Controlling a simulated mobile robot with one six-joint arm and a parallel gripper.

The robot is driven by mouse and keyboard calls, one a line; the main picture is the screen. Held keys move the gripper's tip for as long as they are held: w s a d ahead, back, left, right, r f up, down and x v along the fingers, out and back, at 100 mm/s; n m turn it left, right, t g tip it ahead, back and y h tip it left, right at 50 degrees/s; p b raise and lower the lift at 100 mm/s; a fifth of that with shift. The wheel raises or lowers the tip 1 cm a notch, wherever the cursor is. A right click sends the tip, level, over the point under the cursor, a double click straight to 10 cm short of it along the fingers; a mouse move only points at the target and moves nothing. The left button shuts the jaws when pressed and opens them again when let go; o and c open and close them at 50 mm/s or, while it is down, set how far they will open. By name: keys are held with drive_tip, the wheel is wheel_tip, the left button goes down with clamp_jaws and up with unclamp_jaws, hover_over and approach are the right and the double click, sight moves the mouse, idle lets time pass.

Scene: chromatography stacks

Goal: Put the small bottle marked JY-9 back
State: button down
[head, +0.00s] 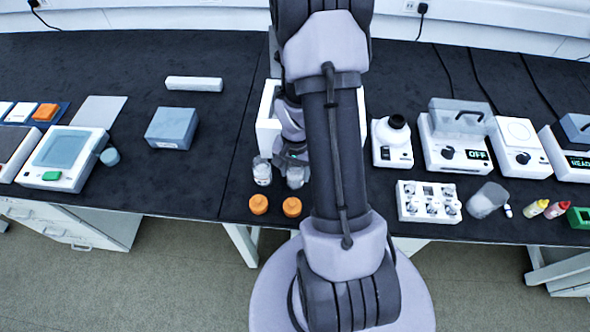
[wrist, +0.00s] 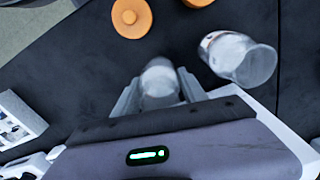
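My gripper (wrist: 160,80) has its two fingers on either side of a small clear jar with whitish contents (wrist: 158,88), with no visible gap; it looks shut on it. In the head view this jar (head: 297,178) shows just below my gripper, partly hidden by my arm. I cannot tell whether it touches the table. A second similar jar (head: 262,172) stands to its left, and it also shows in the wrist view (wrist: 238,60). No marking JY-9 is readable on either jar. Two orange caps (head: 258,204) (head: 291,206) lie in front of them.
A white box-shaped thing (head: 266,120) stands behind the jars, largely hidden by my arm. A white rack of vials (head: 428,217), a clear beaker (head: 488,200) and bench instruments (head: 458,155) are to the right. A blue-grey box (head: 172,128) is left, with bare black bench beside it.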

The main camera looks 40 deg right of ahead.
drive_tip(key=c, duration=0.6)
unclamp_jaws()
drive_tip(key=shift+c, duration=0.2)
wheel_tip(320, 180, up, 12)
drive_tip(key=p, duration=0.5)
drive_tip(key=shift+w+r, duration=0.1)
drive_tip(key=shift+r, duration=0.15)
